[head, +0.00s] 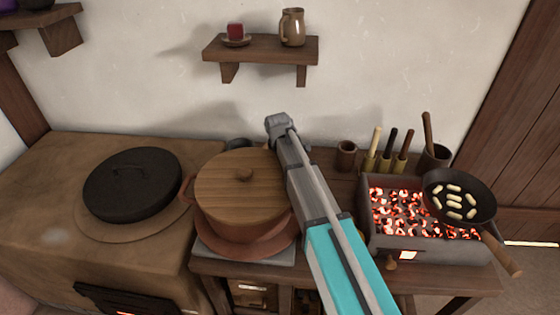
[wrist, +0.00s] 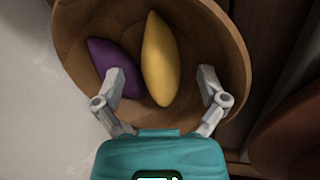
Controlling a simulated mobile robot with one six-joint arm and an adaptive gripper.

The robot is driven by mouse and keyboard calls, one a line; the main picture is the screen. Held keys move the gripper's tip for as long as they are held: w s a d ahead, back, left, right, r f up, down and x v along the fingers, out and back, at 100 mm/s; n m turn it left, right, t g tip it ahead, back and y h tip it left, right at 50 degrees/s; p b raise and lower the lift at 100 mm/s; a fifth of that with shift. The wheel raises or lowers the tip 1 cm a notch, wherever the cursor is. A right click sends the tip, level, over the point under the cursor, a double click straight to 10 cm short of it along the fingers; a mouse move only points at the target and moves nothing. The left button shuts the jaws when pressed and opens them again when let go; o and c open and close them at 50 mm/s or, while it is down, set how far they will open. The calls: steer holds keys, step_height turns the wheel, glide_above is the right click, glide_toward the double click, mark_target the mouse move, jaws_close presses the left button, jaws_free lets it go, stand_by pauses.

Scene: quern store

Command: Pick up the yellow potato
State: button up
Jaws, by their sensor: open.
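The yellow potato (wrist: 161,60) lies in a round brown bowl (wrist: 222,28) in the wrist view, long and pointed at its ends. A purple potato (wrist: 112,60) lies beside it on the left in the same bowl. My gripper (wrist: 160,76) is open, with one finger on each side of the yellow potato in the picture. The left finger overlaps the purple potato's lower end; I cannot tell whether it touches. The gap in depth to the yellow potato is unclear. In the head view my arm shows, but I cannot make out the gripper or the yellow potato.
A wooden-lidded pot (head: 240,190) stands left of my arm and a black lidded pan (head: 133,184) farther left. A brazier of glowing coals (head: 400,212) with a frying pan (head: 460,198) is to the right. A wall shelf (head: 260,48) holds a jug (head: 292,27).

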jaws_close()
stand_by(0.5)
steer(key=shift+r, duration=0.1)
step_height(320, 180, up, 10)
steer(key=p, duration=1)
stand_by(0.7)
